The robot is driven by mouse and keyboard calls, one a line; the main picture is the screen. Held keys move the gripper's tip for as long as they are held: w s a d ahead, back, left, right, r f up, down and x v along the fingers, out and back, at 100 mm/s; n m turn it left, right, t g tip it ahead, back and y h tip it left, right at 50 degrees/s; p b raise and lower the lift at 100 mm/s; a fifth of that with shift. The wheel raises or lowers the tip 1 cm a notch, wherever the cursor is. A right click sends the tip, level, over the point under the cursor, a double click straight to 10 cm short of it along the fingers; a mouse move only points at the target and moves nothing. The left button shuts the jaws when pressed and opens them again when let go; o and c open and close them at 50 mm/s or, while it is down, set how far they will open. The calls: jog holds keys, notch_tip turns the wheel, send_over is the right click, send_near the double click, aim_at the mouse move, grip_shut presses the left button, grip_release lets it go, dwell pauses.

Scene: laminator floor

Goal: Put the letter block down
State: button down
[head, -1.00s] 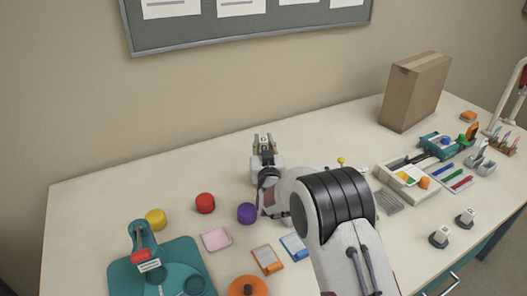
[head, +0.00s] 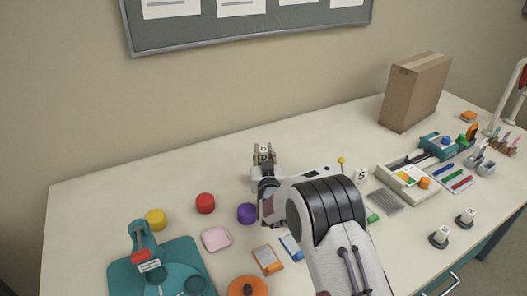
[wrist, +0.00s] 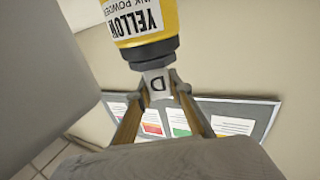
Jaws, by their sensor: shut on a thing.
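My gripper (head: 264,157) is above the back middle of the table, its fingers pointing toward the wall. It is shut on a white letter block (head: 263,148). In the wrist view the block (wrist: 157,84) shows a black D, upside down, between the two fingertips (wrist: 160,92). A yellow ink powder bottle (wrist: 148,18) with a dark cap appears upside down just beyond the block. I cannot tell whether block and cap touch. The bottle does not show in the head view. The block's underside and any gap to the table are hidden.
A purple round piece (head: 247,213) and a red one (head: 205,203) are left of my arm. A white block with a 5 or S (head: 361,175) stands to the right. A cardboard box (head: 412,95) stands at the back right. The back left table is clear.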

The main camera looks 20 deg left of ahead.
jog(key=c, duration=1.8)
grip_release()
jog(key=shift+f, duration=0.15)
jog(key=shift+c, duration=0.2)
jog(key=v, duration=1.2)
jog(key=shift+d, duration=0.1)
